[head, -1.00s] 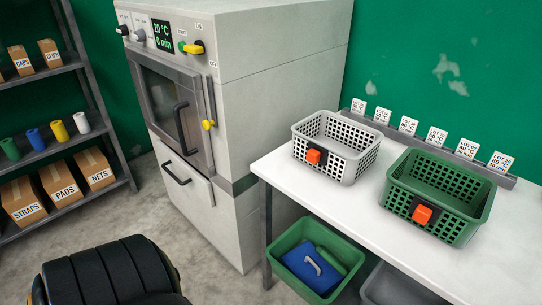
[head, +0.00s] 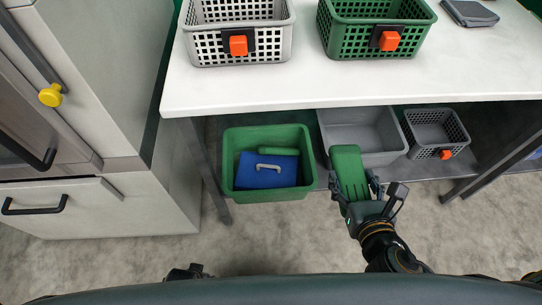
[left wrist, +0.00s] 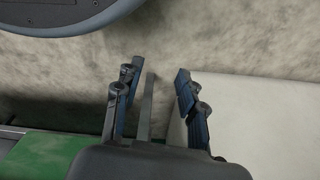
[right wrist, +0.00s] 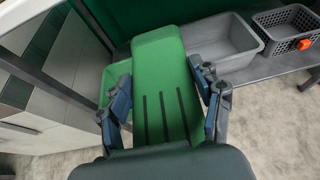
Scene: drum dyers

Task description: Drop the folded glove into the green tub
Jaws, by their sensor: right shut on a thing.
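My right gripper (head: 356,196) is shut on the folded green glove (head: 349,168), which points away from me. In the right wrist view the glove (right wrist: 163,65) has dark stripes and stands between the fingers (right wrist: 162,98). The green tub (head: 230,165) is under the bench, to the left of the glove. It holds a blue item with a grey handle (head: 270,168) and a green rolled item (head: 262,134). The glove is outside the tub, in front of a grey tub. My left gripper (left wrist: 160,95) is open and empty; only a bit shows at the head view's bottom edge.
The grey tub (head: 372,157) and a dark grey basket (head: 436,115) stand right of the green tub. The white bench top (head: 300,88) overhangs behind, bearing a white basket (head: 200,50), a green basket (head: 345,45) and a grey folded item (head: 470,13). Bench legs flank the tubs.

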